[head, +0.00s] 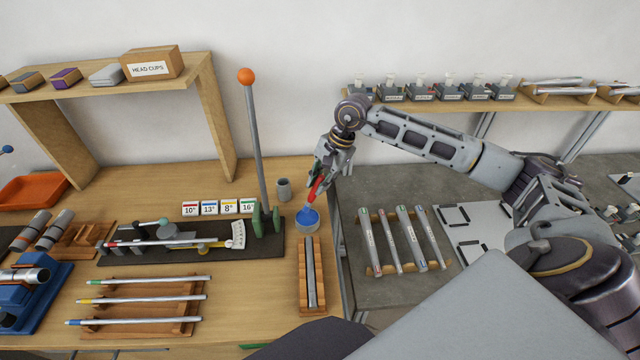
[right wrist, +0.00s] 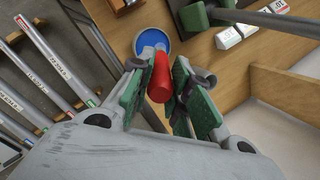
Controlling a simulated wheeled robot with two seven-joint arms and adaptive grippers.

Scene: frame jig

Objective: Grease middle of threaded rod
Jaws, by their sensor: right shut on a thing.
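My right gripper (head: 320,172) is shut on the red handle of a brush (head: 314,189), which tilts down to the left. The handle also shows between the green finger pads in the right wrist view (right wrist: 159,80). The brush's lower end is at a small round tin of blue grease (head: 307,216); I cannot tell whether it touches the grease. The tin also shows in the right wrist view (right wrist: 153,37). A dark rod, seemingly the threaded rod (head: 311,270), lies lengthwise in a wooden cradle (head: 304,303) in front of the tin. My left gripper is not in view.
A grey cup (head: 284,189) and a tall lever with an orange ball (head: 253,140) stand left of the tin. A dark fixture (head: 180,246) and a rack of rods (head: 140,300) lie further left. Labelled rods (head: 396,240) lie on the grey bench at right.

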